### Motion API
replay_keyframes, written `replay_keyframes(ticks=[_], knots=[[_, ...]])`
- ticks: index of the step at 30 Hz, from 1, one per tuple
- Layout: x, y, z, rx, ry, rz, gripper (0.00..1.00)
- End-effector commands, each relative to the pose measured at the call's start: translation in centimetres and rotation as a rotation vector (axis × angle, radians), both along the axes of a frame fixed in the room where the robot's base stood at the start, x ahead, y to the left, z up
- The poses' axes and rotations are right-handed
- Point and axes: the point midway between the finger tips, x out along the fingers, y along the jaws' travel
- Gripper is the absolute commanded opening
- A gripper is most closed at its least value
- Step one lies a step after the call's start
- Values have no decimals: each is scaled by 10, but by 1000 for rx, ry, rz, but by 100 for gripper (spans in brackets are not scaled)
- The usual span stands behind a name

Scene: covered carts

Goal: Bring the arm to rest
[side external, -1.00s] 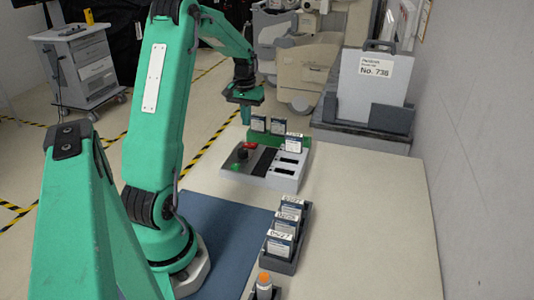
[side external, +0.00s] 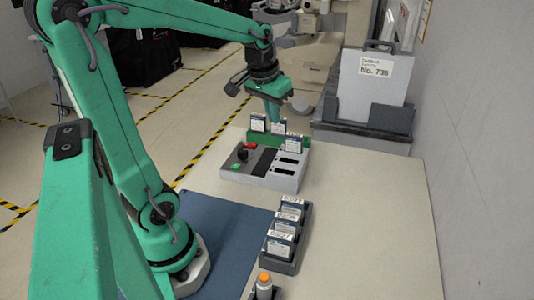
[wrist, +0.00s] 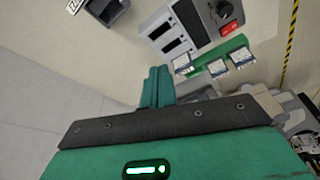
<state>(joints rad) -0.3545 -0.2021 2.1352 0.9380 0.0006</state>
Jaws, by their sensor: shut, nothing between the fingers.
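My gripper (side external: 273,118) is green and hangs at the far end of the table, at the green rack in the side view. Its fingers are together with nothing between them; they also show shut in the wrist view (wrist: 158,74). The exact gap between fingertips and rack is hard to tell. My arm is bent, its upper part reaching out to the right over the floor. The green rack (side external: 266,137) holds three dark cards with white labels, one of them (side external: 294,143) at its right end.
A grey device (side external: 284,181) with a black knob, red switch and slots stands before the rack. A dark tray (side external: 286,266) holds labelled cards. An orange-topped object (side external: 264,282) stands at the front, beside a blue mat (side external: 225,235). The table's right side is clear.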

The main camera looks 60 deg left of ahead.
Motion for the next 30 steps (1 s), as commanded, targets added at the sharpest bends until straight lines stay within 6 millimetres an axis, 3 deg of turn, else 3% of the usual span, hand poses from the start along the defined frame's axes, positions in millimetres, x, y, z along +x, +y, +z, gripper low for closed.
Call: replay_keyframes(ticks=[6,15,22,30], knots=[[-26,-45,12,20,-66,-109,0],[-67,-93,14,36,-155,-253,0],[-90,-114,10,39,-205,-331,0],[-97,-119,7,39,-219,-355,0]])
